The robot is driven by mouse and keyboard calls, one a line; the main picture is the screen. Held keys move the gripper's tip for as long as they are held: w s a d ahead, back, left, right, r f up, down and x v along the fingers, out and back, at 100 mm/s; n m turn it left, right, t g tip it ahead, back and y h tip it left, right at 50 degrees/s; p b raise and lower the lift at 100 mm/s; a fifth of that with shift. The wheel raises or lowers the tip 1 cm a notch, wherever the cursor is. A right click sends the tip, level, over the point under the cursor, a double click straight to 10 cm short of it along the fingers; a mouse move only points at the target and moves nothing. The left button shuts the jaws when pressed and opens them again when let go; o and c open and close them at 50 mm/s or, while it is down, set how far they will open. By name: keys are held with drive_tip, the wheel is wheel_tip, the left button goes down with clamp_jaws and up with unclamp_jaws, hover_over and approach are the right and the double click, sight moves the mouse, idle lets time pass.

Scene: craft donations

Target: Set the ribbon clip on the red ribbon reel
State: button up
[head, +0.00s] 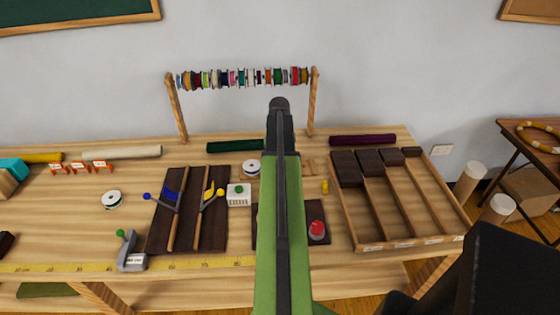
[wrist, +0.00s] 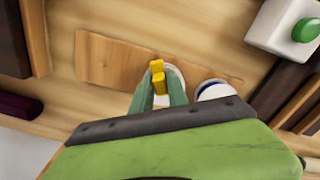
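In the wrist view my gripper (wrist: 158,84) has its two green fingers on either side of a small yellow piece (wrist: 157,70), which looks like the ribbon clip, and appears shut on it. A round white-rimmed thing (wrist: 179,74), likely a reel, shows partly behind the fingers; its ribbon colour is hidden. A white reel with a dark blue ring (wrist: 213,90) lies beside it, also in the head view (head: 251,167). In the head view my arm hides my gripper. A red reel (head: 295,76) hangs on the rack, among several colours.
A white box with a green button (head: 238,195), a red button (head: 317,229) and a small upright yellow thing (head: 325,186) stand near my arm. A wooden tray (head: 438,240) is at right. A pale wooden board (wrist: 105,62) lies below my gripper.

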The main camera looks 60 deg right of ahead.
wheel_tip(320, 180, up, 17)
drive_tip(key=p, duration=1.7)
drive_tip(key=shift+r+p, duration=0.2)
drive_tip(key=shift+p, duration=0.1)
drive_tip(key=shift+w+a, duration=0.1)
drive_tip(key=shift+w, duration=0.05)
drive_tip(key=w+a+f+n+b, duration=0.2)
drive_tip(key=w+a+n, duration=0.1)
drive_tip(key=w+a, duration=0.95)
drive_tip(key=w+a+f+n+b, duration=0.25)
drive_tip(key=w+a, duration=0.65)
drive_tip(key=a, duration=0.7)
drive_tip(key=a+f+n, duration=0.1)
drive_tip(key=a+n, duration=0.2)
drive_tip(key=a, duration=1.7)
drive_tip(key=s+a+m+b, duration=0.1)
drive_tip(key=s+a+m, duration=0.2)
drive_tip(key=a, duration=0.6)
drive_tip(key=shift+s+a+f+m, duration=0.15)
drive_tip(key=shift+s+f+m, duration=0.15)
drive_tip(key=shift+s, duration=0.5)
